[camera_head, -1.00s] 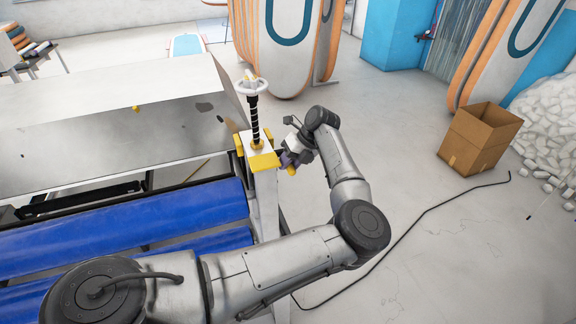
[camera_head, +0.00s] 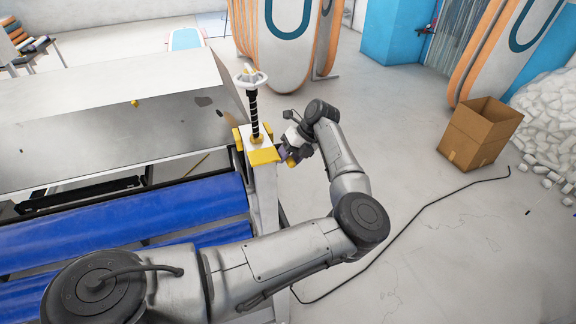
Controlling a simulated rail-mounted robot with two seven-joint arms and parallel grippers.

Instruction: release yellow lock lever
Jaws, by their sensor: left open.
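A white post (camera_head: 266,205) stands at the right end of the machine, with a black threaded rod and a white handwheel (camera_head: 251,78) above it. Yellow parts sit on its top, among them a flat yellow block (camera_head: 263,157) on the near side. A small yellow piece, which looks like the lever's end (camera_head: 292,161), shows to the right of that block. My left gripper (camera_head: 286,156) is open at the post's right side, its fingers close around or beside this yellow piece. Contact cannot be told. My right gripper is not in view.
Blue rollers (camera_head: 130,218) and a grey sheet-metal cover (camera_head: 110,125) lie left of the post. A cardboard box (camera_head: 480,133) stands on the floor at the right. A black cable (camera_head: 420,215) crosses the otherwise open floor right of my arm.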

